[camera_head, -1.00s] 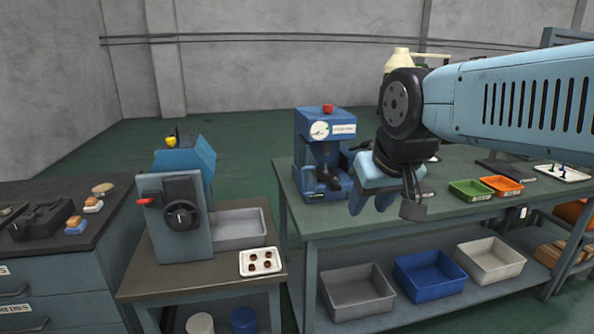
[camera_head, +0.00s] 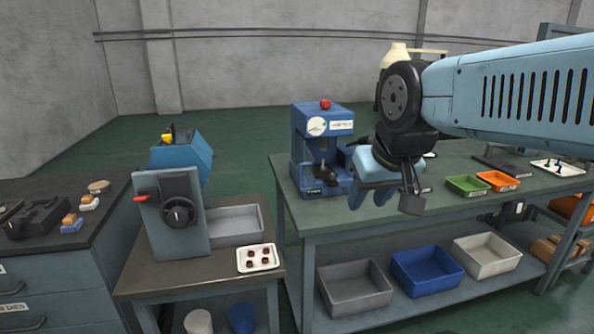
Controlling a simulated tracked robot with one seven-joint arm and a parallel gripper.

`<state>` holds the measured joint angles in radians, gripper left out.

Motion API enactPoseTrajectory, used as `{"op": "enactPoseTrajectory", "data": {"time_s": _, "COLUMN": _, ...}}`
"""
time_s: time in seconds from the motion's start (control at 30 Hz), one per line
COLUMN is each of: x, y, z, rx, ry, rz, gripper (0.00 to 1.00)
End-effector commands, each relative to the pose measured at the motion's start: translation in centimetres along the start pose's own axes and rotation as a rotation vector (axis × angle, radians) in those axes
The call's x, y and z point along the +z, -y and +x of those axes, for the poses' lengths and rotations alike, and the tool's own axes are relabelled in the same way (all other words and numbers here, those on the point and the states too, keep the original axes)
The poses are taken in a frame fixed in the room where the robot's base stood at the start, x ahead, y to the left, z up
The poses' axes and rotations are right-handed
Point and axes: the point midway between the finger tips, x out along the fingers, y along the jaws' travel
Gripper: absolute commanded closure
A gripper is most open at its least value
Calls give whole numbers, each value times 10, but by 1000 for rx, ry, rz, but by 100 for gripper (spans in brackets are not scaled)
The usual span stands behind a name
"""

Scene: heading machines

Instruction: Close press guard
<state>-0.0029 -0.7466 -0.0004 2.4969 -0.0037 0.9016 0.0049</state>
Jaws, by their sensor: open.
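The blue press (camera_head: 321,150) stands on the left end of the green-topped bench, with a white dial, a label and a red button on top. Its front working space shows dark tooling low down. I cannot clearly make out the guard or its position at this size. My gripper and wrist hide what lies right of the press.
A second machine (camera_head: 178,205) with a black knob and red handle stands on a low table at left, beside a grey bin (camera_head: 235,225) and a white tray (camera_head: 258,258). Green (camera_head: 467,184) and orange (camera_head: 497,180) trays lie on the bench at right. Bins fill the shelf below.

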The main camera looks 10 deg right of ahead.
Motion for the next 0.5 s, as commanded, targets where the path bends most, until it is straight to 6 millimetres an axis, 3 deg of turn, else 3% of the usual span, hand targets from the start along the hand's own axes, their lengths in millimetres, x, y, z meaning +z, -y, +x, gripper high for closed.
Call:
{"op": "enactPoseTrajectory", "data": {"time_s": 0.17, "x": -20, "y": 2, "z": 5, "rx": 19, "ry": 35, "rz": -7, "gripper": 76}}
{"op": "enactPoseTrajectory", "data": {"time_s": 0.4, "x": -72, "y": 11, "z": 24, "rx": 95, "ry": 100, "rz": -20, "gripper": 99}}
{"op": "enactPoseTrajectory", "data": {"time_s": 0.5, "x": -94, "y": 19, "z": 35, "rx": 134, "ry": 117, "rz": -27, "gripper": 100}}
